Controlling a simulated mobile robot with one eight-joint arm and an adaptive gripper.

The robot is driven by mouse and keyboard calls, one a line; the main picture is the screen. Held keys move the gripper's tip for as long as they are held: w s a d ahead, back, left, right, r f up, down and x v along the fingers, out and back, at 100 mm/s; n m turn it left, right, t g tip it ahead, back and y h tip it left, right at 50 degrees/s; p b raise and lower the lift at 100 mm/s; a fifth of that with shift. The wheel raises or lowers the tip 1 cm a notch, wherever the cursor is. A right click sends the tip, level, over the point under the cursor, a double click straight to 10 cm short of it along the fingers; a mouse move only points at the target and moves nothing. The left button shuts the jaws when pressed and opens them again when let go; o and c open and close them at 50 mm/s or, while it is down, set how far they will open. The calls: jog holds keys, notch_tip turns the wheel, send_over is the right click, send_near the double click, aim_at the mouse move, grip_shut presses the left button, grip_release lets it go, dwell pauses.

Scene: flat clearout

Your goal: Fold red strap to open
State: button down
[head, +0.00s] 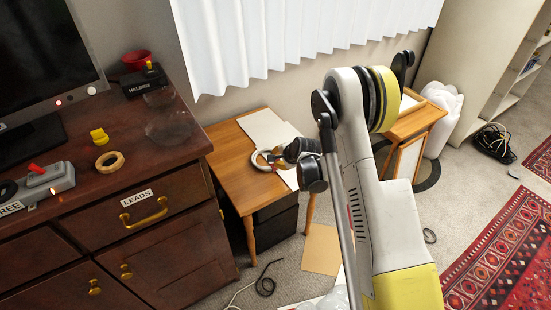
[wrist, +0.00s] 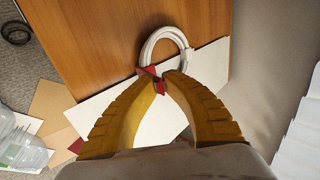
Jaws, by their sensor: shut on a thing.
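The red strap (wrist: 148,70) is a small red piece at the near side of a white coil (wrist: 151,41) in the wrist view. My gripper (wrist: 161,79) has its yellow ribbed fingers closed together on the strap, with bits of red showing above and below the fingertips. Most of the strap is hidden by the fingers, and I cannot tell how far it is folded. The white coil also shows in the head view (head: 259,162), on the wooden desk (head: 231,143).
White sheets (wrist: 205,66) lie under the coil on the desk. A dark wooden cabinet (head: 165,245) with a LEADS label stands at the left. Loose cable (head: 265,286) and a tan sheet (head: 321,249) lie on the floor. A white curtain (head: 290,35) hangs behind the desk.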

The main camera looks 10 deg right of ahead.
jog(key=shift+s+d+f+t+y, duration=0.15)
jog(key=shift+s+t+y, duration=0.2)
jog(key=shift+t, duration=0.55)
jog(key=c, duration=1.4)
grip_release()
jog(key=shift+o, duration=0.2)
notch_tip(320, 180, up, 10)
